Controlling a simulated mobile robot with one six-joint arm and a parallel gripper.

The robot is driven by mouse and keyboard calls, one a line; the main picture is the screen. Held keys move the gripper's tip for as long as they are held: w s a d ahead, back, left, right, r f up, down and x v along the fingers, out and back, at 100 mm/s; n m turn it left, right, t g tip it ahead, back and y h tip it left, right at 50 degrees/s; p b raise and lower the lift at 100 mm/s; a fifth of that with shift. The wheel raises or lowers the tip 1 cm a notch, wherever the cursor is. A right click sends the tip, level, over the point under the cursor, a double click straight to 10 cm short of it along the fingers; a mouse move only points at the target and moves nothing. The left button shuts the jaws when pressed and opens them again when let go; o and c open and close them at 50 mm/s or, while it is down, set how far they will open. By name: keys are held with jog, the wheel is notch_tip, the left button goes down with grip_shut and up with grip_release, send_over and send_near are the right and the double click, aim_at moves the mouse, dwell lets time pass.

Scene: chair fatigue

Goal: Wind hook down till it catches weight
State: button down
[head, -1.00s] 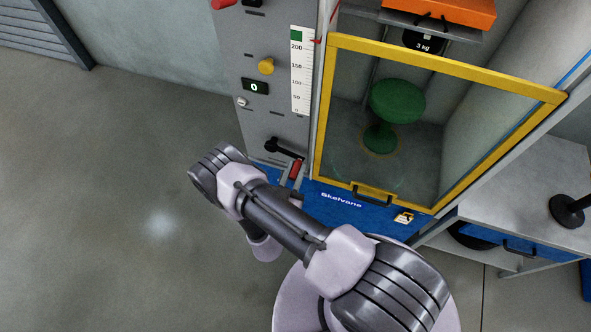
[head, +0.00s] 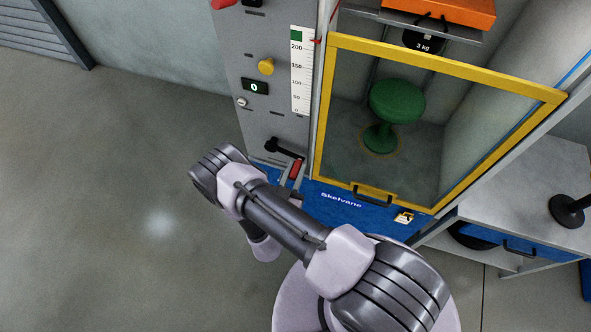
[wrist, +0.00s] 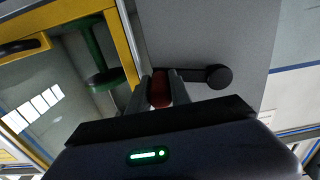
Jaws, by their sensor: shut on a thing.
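A black crank (head: 272,146) with a red grip (head: 295,169) sits low on the grey panel. In the wrist view the red grip (wrist: 160,88) lies between the two fingers of my gripper (wrist: 160,97), which is shut on it. The crank arm reaches right from there to its dark round hub (wrist: 219,77). A black weight (head: 423,41) marked 3 kg is at the top of the glazed bay, below an orange block (head: 448,10). Dark curved pieces show just above the weight. I cannot tell whether one is the hook or whether it touches the weight.
A yellow-framed guard door (head: 440,68) with a black handle (head: 371,196) closes off a green stool (head: 397,101). The panel has a scale (head: 301,80), a yellow knob (head: 266,66) and a display (head: 255,87) reading 0. A grey bench (head: 535,175) stands right. Floor at left is clear.

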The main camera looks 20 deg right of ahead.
notch_tip(320, 180, up, 2)
jog(key=shift+d+n+p, duration=0.1)
jog(key=shift+n+p, duration=0.8)
jog(key=shift+p, duration=0.05)
jog(key=shift+s+r+n, duration=0.1)
jog(key=shift+r+n, duration=0.2)
jog(key=shift+n, duration=0.2)
jog(key=c, duration=1.2)
grip_release()
jog(key=shift+f, duration=0.1)
jog(key=p+v, duration=0.2)
jog(key=v, duration=1.5)
jog(key=shift+s, duration=0.2)
